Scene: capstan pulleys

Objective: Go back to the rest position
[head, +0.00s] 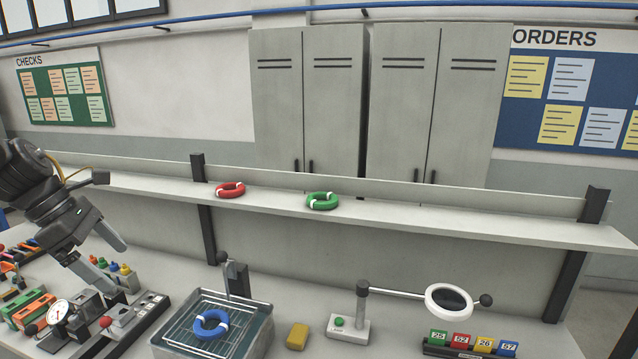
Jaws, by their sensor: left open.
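My left gripper (116,268) comes in from the left, angled down to the right. Its two fingers are spread apart with nothing between them. It is above the left part of the bench, over or near a grey device with a dial gauge (58,311); the exact height gap cannot be told. My right gripper is out of view. A blue ring (211,323) lies on the wire rack of a grey tray (262,335), to the right of my left gripper. A red ring (230,189) and a green ring (322,201) lie on the raised shelf (430,216).
A yellow sponge-like block (297,336) sits right of the tray. A stand with a green button (339,322) carries an arm with a white-rimmed round piece (449,301). Numbered coloured tags (471,343) stand at the front right. Orange-and-green parts (30,308) crowd the left.

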